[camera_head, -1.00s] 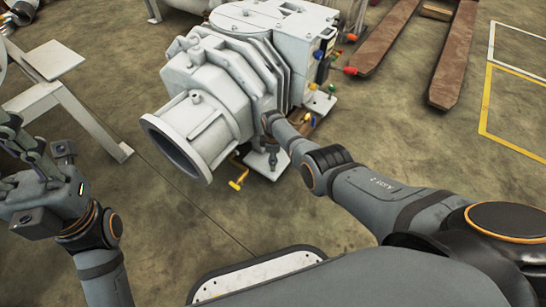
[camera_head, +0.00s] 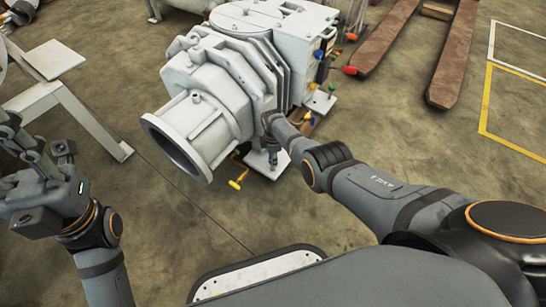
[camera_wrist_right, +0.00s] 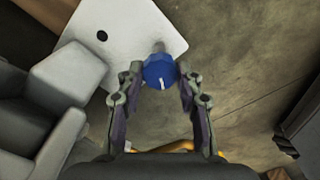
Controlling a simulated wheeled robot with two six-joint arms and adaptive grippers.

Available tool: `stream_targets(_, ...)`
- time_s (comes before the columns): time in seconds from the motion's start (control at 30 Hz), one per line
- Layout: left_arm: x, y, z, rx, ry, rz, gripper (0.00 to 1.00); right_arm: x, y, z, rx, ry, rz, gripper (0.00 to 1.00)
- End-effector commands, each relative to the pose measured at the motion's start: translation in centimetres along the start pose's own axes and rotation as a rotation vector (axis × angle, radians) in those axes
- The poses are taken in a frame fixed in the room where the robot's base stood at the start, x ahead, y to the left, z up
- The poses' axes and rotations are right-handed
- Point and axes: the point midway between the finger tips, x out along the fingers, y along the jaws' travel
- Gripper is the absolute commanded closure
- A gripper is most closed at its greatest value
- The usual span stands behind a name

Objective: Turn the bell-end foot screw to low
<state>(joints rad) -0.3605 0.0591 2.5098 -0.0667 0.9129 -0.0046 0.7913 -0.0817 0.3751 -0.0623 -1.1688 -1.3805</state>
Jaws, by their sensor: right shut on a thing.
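The bell-end foot screw has a blue round head with a white mark (camera_wrist_right: 160,72), above a pale foot plate (camera_wrist_right: 120,25) with a dark hole. My right gripper (camera_wrist_right: 160,82) has one finger on each side of the blue head and is shut on it. The white mark points toward the bottom of the wrist view. In the head view, my right gripper (camera_head: 272,158) is by the foot under the bell end of the grey vacuum pump (camera_head: 222,115); the blue head cannot be made out there. My left gripper (camera_head: 12,155) is empty, its fingers apart at the left edge.
A yellow handle (camera_head: 236,184) sticks out low beside the foot. Coloured knobs sit along the pump's right side, including a red one (camera_head: 350,70). A pale metal stand (camera_head: 85,110) is at left. Brown forks (camera_head: 455,60) lie at upper right. Floor in front is clear.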

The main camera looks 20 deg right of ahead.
Motion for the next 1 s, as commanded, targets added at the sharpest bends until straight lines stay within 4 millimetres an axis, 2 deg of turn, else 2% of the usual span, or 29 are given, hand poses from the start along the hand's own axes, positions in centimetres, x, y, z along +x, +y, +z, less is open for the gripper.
stream_targets(0.03,0.0,0.0,0.0,0.0,0.0,0.0,0.6,0.0,0.0,-0.1,-0.002,0.001,0.001,0.61)
stream_targets(0.2,0.0,0.0,0.0,0.0,0.0,0.0,0.6,0.0,0.0,-0.1,-0.001,0.001,0.0,0.41)
stream_targets(0.6,0.0,0.0,0.0,-0.001,0.0,0.001,0.6,-0.4,0.1,-0.1,0.0,0.0,0.001,0.41)
stream_targets(0.83,0.0,0.0,0.0,0.0,0.0,0.001,0.6,-3.0,0.0,0.0,0.0,0.001,0.003,0.41)
stream_targets(1.0,0.0,0.0,0.0,0.0,0.0,0.001,0.6,-6.9,0.1,-0.1,0.0,0.002,0.005,0.41)
